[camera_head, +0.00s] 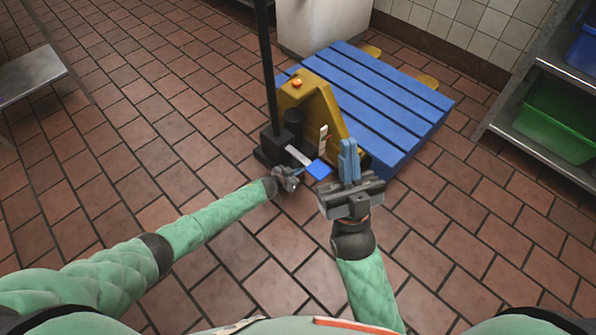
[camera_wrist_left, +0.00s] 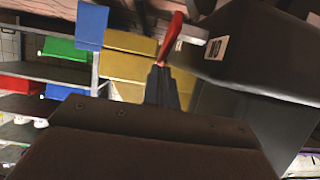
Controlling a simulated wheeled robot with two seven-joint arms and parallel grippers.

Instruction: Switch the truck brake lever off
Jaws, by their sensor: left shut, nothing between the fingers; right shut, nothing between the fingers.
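The pallet truck (camera_head: 318,97) is yellow with a black handle column and stands at the end of a blue pallet. A blue pedal (camera_head: 319,169) on a grey arm sticks out low at its base; it also shows in the left wrist view (camera_wrist_left: 91,25). A red lever (camera_wrist_left: 171,37) shows there beside a black block; I cannot pick it out in the head view. My left gripper (camera_head: 297,172) is shut and empty, low beside the truck's base; its fingertips (camera_wrist_left: 158,68) are near the red lever, contact unclear. My right gripper (camera_head: 348,150) is shut and empty, right of the pedal.
The blue pallet (camera_head: 372,93) lies behind the truck. A metal shelf (camera_head: 523,123) with a green crate (camera_head: 558,122) stands at the right, and a metal table (camera_head: 31,74) at the far left. The tiled floor at left is clear.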

